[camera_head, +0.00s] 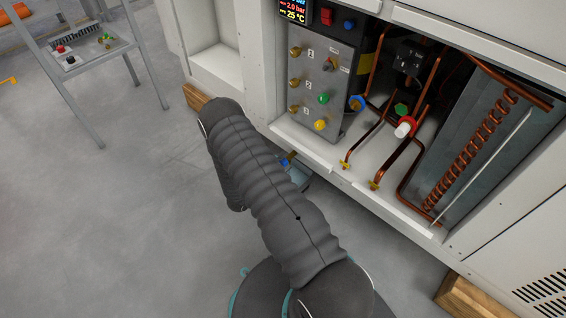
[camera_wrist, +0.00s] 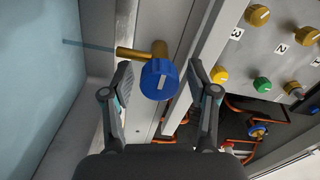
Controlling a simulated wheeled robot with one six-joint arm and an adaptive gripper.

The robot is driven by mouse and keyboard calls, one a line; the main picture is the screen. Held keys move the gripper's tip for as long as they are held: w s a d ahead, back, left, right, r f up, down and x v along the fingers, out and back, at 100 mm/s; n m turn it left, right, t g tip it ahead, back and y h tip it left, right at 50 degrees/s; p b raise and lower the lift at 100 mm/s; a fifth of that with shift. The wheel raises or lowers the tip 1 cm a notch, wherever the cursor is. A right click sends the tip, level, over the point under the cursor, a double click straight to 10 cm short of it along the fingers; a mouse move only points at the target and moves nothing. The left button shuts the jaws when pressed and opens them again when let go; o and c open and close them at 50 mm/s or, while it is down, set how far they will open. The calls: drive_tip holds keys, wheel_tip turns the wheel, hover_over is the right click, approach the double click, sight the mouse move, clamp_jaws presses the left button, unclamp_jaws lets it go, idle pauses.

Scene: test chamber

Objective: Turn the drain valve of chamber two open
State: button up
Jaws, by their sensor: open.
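My gripper (camera_wrist: 160,68) is open, with one finger on each side of the knob. I see gaps between the fingers and the knob. In the head view a small blue and brass part (camera_head: 287,161) shows beside my arm, low in front of the cabinet; the gripper is mostly hidden there. I see no chamber label on this knob, so I cannot tell which chamber it serves.
A grey panel (camera_head: 332,62) carries brass, green and yellow knobs and the numbers 3, 2, 1. The open cabinet holds copper pipes (camera_head: 384,143), a blue valve handle (camera_head: 357,102) and a red-white knob (camera_head: 405,127). A metal stand (camera_head: 96,47) is at upper left.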

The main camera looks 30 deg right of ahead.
drive_tip(key=v, duration=1.2)
idle(0.3)
drive_tip(key=s+d+r+m+g+y+p, duration=0.1)
drive_tip(key=s+r+m+g+y, duration=0.15)
drive_tip(key=r+m, duration=0.6)
drive_tip(key=s+d+r+m+g+y+p, duration=0.15)
drive_tip(key=r+m+g, duration=0.35)
drive_tip(key=r, duration=0.6)
drive_tip(key=s+r+m+g+y+p, duration=0.1)
drive_tip(key=s+r+m+g+y, duration=0.15)
drive_tip(key=r+m, duration=0.7)
drive_tip(key=s+a+r+m+t+y+p, duration=0.1)
drive_tip(key=s+a+r+m+t+y, duration=0.1)
drive_tip(key=s+r+m, duration=0.3)
drive_tip(key=s+a+r+m+t+y+p, duration=0.1)
drive_tip(key=s+a+r+m+t+y, duration=0.2)
drive_tip(key=r+m, duration=0.5)
drive_tip(key=s+a+r+m+t+y+p, duration=0.2)
drive_tip(key=s+a+r+m+t+y, duration=0.1)
drive_tip(key=s+r+m, duration=0.4)
drive_tip(key=shift+s+r+t+y, duration=0.7)
drive_tip(key=shift+s+r+y, duration=0.45)
drive_tip(key=shift+s+y, duration=0.1)
drive_tip(key=shift+a, duration=0.1)
